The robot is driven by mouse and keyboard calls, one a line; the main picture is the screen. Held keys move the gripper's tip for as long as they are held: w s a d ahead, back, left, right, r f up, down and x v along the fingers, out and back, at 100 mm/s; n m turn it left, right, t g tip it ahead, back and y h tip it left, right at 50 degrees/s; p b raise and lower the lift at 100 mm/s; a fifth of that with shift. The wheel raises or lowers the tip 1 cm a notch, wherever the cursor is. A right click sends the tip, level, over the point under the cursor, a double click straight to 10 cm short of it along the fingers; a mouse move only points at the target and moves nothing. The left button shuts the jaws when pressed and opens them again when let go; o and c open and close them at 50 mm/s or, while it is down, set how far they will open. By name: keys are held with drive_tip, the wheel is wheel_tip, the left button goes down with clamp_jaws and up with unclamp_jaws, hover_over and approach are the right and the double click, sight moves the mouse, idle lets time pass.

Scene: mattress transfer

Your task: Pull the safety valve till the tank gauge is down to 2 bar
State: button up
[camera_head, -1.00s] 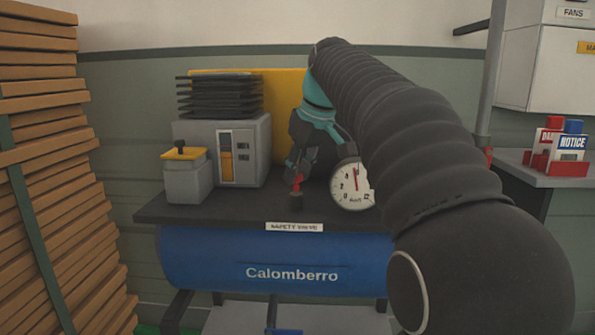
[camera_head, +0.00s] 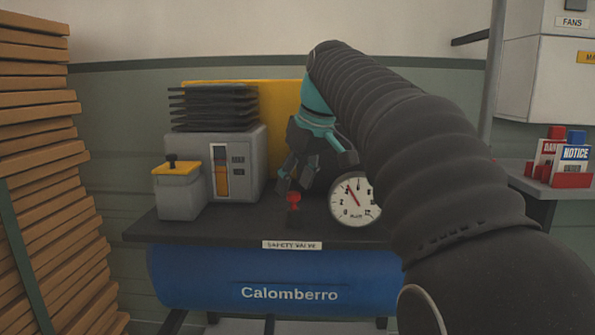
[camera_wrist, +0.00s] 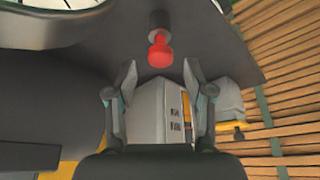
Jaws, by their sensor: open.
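The safety valve is a red knob (camera_head: 293,200) on a dark stem, upright at the table's front above the "SAFETY VALVE" label (camera_head: 292,245). It also shows in the wrist view (camera_wrist: 160,52), centred just beyond the fingertips. My gripper (camera_head: 291,184) is open and empty, just above and behind the knob; in the wrist view its fingers (camera_wrist: 160,74) are spread apart with nothing between them. The round white tank gauge (camera_head: 355,201) stands right of the valve. Its red needle points up and left, seemingly between 4 and 6. The blue Calomberro tank (camera_head: 215,280) lies below.
A grey machine (camera_head: 246,165) with black stacked plates (camera_head: 213,106) and a small yellow-topped box (camera_head: 179,190) stand left of the valve. Stacked wooden boards (camera_head: 40,150) fill the left edge. A shelf with signs (camera_head: 574,158) is at right. My arm covers the right side.

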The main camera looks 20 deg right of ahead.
drive_tip(key=v, duration=1.2)
drive_tip(key=shift+f, duration=0.1)
drive_tip(key=s+a+f+m, duration=0.1)
drive_tip(key=s+f, duration=0.6)
drive_tip(key=f, duration=0.5)
drive_tip(key=s+a+f+m+t+h, duration=0.1)
drive_tip(key=s+f+m, duration=0.1)
drive_tip(key=s+f, duration=0.5)
drive_tip(key=s+f+m+h, duration=0.1)
drive_tip(key=s+f, duration=0.6)
drive_tip(key=f, duration=1)
drive_tip(key=shift+a+m+t, duration=0.3)
drive_tip(key=shift+a+m, duration=0.1)
drive_tip(key=shift+m, duration=0.3)
